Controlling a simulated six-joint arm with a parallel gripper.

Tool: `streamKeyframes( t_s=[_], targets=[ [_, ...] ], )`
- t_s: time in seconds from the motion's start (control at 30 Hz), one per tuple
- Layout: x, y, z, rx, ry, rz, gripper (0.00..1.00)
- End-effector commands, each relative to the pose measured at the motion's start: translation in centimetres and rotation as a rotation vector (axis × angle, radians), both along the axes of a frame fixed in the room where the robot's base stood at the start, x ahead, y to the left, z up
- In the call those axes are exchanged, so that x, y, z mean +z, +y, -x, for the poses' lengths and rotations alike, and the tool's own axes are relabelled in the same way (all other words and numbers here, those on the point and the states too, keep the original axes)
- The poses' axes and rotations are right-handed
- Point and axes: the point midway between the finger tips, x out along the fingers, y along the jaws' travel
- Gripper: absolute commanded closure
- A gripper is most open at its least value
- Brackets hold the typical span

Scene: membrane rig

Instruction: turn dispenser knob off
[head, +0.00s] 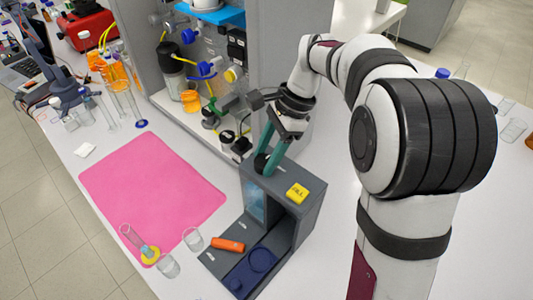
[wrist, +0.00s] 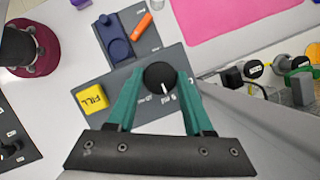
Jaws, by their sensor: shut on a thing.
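The dispenser (head: 315,190) is a dark grey unit on the bench. On its top are a black round knob (wrist: 160,76) with a white pointer line and a yellow FILL button (wrist: 92,98). In the head view the knob (head: 261,163) is partly covered by my gripper (head: 267,158). In the wrist view the teal fingers of my gripper (wrist: 160,85) stand on either side of the knob, shut on it. The pointer line aims toward the lower right in the wrist view. Small white labels beside the knob are too small to read surely.
A dark blue round tray (head: 262,260) and an orange object (head: 228,244) are at the dispenser's front. Glass beakers (head: 193,239) and a cylinder stand near a pink mat (head: 150,190). The rig with valves and tubes (head: 205,70) stands close behind my gripper.

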Motion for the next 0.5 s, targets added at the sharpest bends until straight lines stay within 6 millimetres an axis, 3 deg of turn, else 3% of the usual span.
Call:
streamKeyframes(
  t_s=[0.27, 0.5],
  targets=[
    [0.01, 0.02, -0.06, 0.048, 0.0, -0.001, 1.0],
    [0.01, 0.04, -0.15, 0.196, 0.0, -0.001, 1.0]
  ],
)
